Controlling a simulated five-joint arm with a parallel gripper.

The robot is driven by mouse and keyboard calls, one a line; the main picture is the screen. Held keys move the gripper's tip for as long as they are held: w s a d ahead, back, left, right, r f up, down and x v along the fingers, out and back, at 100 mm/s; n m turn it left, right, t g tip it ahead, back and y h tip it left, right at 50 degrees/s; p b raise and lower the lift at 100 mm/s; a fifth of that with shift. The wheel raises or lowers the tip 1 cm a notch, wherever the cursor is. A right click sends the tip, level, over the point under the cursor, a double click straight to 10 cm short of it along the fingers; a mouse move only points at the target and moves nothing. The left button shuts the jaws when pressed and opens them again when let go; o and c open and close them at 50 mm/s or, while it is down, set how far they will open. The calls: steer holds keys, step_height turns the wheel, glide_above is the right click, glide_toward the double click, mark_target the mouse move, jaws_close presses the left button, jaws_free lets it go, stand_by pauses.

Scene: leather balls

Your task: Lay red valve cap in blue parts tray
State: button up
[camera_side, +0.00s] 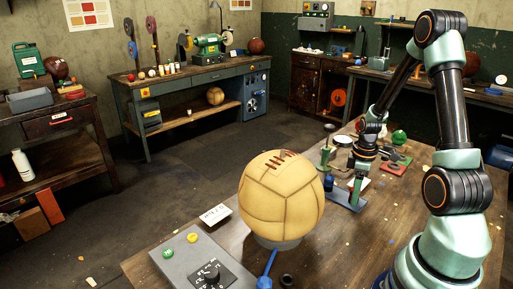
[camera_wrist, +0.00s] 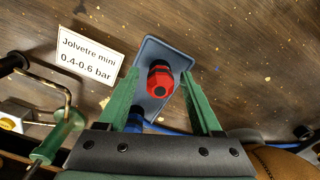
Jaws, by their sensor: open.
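The red valve cap (camera_wrist: 160,78) shows in the wrist view between my two green fingers. It appears to sit in the blue parts tray (camera_wrist: 150,52), inside its outline; the contact beneath it is hidden. My gripper (camera_wrist: 158,74) is open, with a finger on each side of the cap and a visible gap at least on the right. In the side view, my gripper (camera_side: 357,188) is low over the blue tray (camera_side: 342,201) on the bench, and the cap is mostly hidden by the fingers.
A big tan leather ball (camera_side: 281,198) stands on a support left of the tray. A small blue part (camera_side: 328,182) stands near the tray's left side. A green-handled tool (camera_side: 325,155) stands behind. A printed card (camera_wrist: 88,55) lies beside the tray.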

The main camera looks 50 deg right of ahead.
step_height(320, 180, up, 11)
steer(key=shift+r, duration=0.15)
stand_by(0.4)
steer(key=w+a+r+m+t, duration=0.1)
steer(key=a+r, duration=0.3)
steer(key=a, duration=0.4)
steer(key=w+a+r+m+t, duration=0.1)
steer(key=a+r, duration=0.3)
steer(key=a, duration=0.4)
steer(key=w+a+r+m+t, duration=0.1)
steer(key=a+r+m+t, duration=0.1)
steer(key=a, duration=0.7)
step_height(320, 180, up, 2)
steer(key=shift+r+t, duration=0.1)
steer(key=shift+t, duration=0.7)
